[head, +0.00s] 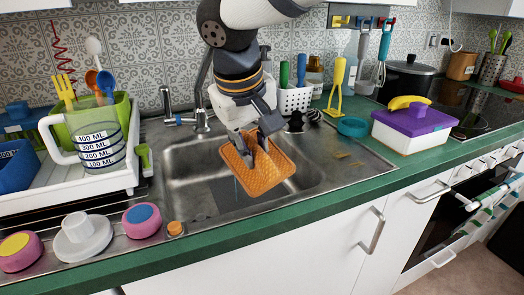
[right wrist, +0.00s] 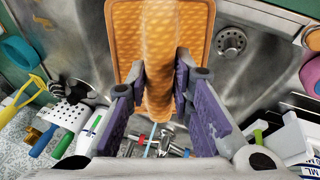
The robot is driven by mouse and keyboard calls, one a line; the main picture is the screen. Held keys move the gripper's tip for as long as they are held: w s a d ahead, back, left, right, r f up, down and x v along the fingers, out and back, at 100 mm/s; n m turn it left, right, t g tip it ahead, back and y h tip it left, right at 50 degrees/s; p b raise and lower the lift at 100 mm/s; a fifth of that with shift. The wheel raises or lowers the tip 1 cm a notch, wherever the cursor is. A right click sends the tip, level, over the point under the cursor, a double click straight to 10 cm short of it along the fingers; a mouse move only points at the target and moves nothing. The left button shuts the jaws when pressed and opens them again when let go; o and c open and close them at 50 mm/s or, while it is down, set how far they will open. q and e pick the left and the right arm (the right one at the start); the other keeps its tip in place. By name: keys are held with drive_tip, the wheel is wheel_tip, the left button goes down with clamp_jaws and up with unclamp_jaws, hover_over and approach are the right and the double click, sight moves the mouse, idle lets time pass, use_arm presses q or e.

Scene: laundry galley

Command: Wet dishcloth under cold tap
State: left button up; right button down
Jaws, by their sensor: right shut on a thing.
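In the right wrist view the dishcloth (right wrist: 162,45) bulges up in a fold between the two purple-padded fingers of the gripper (right wrist: 160,92). The tap (head: 200,118) stands at the back left edge of the sink, left of the gripper and apart from the cloth. I cannot tell whether water runs. My left gripper does not show.
A dish rack with a measuring jug (head: 92,135) stands left of the sink. Pink-rimmed round pieces (head: 142,220) lie on the front left ledge. A white box with a purple lid (head: 412,127) stands right. The sink drain (right wrist: 231,40) shows in the right wrist view.

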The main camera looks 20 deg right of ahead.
sight(245, 133)
drive_tip(key=w, duration=0.3)
drive_tip(key=shift+w+a+f, duration=0.1)
drive_tip(key=shift+w+f, duration=0.1)
drive_tip(key=shift+f, duration=0.2)
drive_tip(key=w, duration=0.1)
drive_tip(key=w+f+b, duration=0.1)
drive_tip(key=w, duration=0.1)
drive_tip(key=shift+a, duration=0.1)
drive_tip(key=shift+w+r, duration=0.1)
drive_tip(key=shift+w, duration=0.35)
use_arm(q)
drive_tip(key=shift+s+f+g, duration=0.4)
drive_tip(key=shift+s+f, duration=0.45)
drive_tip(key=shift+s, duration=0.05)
use_arm(e)
drive_tip(key=shift+r, duration=0.1)
